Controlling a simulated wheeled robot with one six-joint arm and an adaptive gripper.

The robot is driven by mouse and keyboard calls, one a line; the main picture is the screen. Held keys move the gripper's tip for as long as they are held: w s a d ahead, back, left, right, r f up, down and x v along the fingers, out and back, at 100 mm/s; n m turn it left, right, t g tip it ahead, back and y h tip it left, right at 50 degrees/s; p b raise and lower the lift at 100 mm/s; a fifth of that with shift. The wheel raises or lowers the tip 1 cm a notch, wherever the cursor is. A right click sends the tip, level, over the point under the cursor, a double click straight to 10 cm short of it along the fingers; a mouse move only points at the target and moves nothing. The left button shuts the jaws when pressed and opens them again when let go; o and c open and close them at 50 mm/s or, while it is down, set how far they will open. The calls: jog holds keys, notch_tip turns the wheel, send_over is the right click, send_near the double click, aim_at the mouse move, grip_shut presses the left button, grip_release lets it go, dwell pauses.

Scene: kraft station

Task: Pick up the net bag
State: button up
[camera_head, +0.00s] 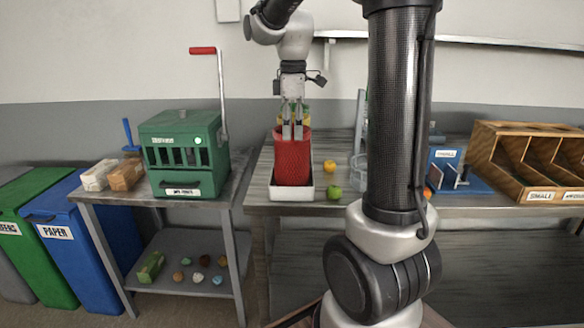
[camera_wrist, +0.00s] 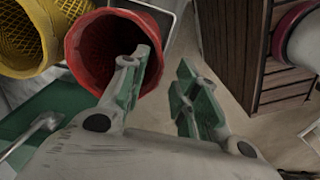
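A red net bag (camera_head: 293,162) stands upright like a tube in a white tray (camera_head: 292,193) on the wooden bench. My gripper (camera_head: 292,137) points down at the bag's top rim. In the wrist view the red bag (camera_wrist: 84,72) has its round mouth open towards the camera. My gripper (camera_wrist: 162,72) is open there, with a clear gap between its green-padded fingers. The left finger overlaps the bag's mouth and the right finger is outside the rim. I cannot tell whether either finger touches the bag. A yellow net bag (camera_wrist: 28,40) is beside the red one.
A yellow fruit (camera_head: 329,166) and a green fruit (camera_head: 334,191) lie on the bench to the right of the tray. A green press (camera_head: 184,130) with a red-handled lever (camera_head: 203,50) stands on the left table. Wooden bins (camera_head: 520,150) stand at the far right.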

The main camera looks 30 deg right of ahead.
aim_at(291, 153)
jog(key=f, duration=0.7)
jog(key=shift+w+a, duration=0.1)
jog(key=shift+a, duration=0.1)
grip_shut()
